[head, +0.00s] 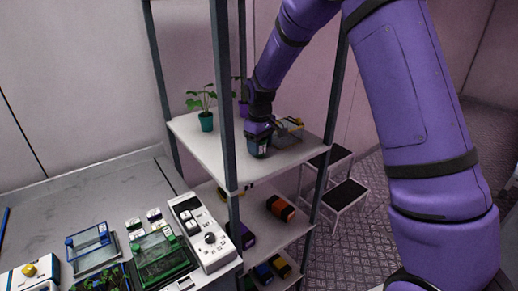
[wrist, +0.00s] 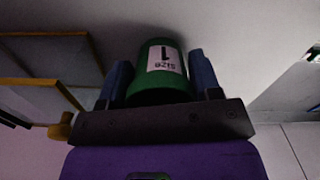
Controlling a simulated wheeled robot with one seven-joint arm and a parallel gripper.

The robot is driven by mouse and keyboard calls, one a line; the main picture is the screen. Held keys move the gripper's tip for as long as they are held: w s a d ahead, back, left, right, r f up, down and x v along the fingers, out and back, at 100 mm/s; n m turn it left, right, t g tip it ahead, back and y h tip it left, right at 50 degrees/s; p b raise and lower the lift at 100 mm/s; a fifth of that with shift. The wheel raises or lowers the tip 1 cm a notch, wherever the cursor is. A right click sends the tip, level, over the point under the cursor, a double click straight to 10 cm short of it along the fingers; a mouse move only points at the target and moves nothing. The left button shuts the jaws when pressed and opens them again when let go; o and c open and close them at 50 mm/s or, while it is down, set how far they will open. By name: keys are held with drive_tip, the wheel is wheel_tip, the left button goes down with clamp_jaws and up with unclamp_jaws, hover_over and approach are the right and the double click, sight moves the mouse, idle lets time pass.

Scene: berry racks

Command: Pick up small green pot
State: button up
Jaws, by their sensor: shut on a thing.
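The small green pot (wrist: 161,72) shows in the wrist view with a white label reading "1" and "SIZE". My gripper (wrist: 160,85) is shut on it, with one blue finger on each side of the pot. In the head view my gripper (head: 258,150) points down at the white upper shelf (head: 215,152) of the rack. There the green pot is hidden by my gripper. I cannot tell whether the pot touches the shelf or is slightly above it.
A teal pot with a plant (head: 206,122) stands left on the upper shelf, and a purple pot (head: 243,109) stands behind my wrist. A yellow-edged clear frame (head: 288,130) is close right of my gripper. Rack posts (head: 224,100) stand in front. A bench (head: 90,195) with trays is at left.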

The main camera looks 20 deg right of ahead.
wheel_tip(320, 180, up, 10)
idle(0.6)
